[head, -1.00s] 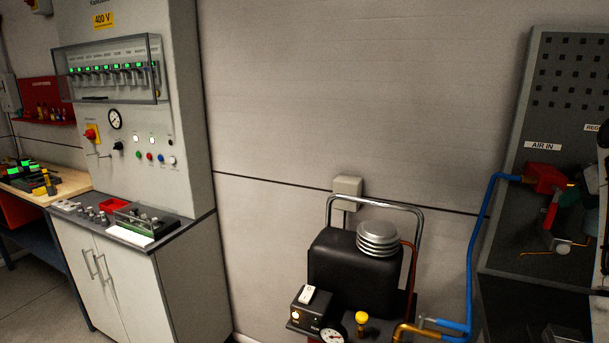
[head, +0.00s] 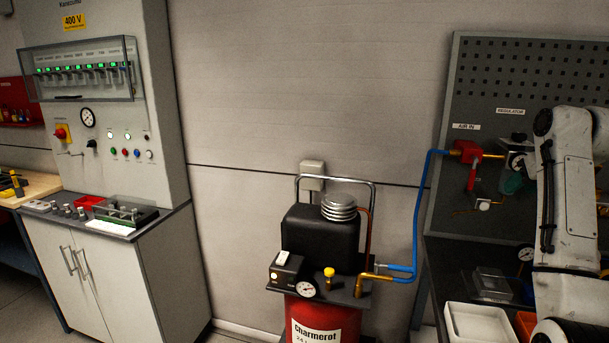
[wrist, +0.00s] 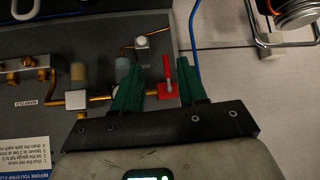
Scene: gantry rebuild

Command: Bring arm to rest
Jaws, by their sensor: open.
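My gripper (wrist: 160,86) shows in the wrist view with its two green fingers spread apart. In the head view my white arm (head: 568,190) stands at the right, in front of the pegboard panel (head: 540,85). The same red valve (head: 466,152) is left of the arm, by the AIR IN label. A green fingertip shows partly beside the arm.
A red compressor (head: 318,318) with a black top stands left of the bench. A blue hose (head: 417,215) runs from it to the valve. A white tray (head: 480,325) sits low on the bench. A control cabinet (head: 115,150) stands at the left.

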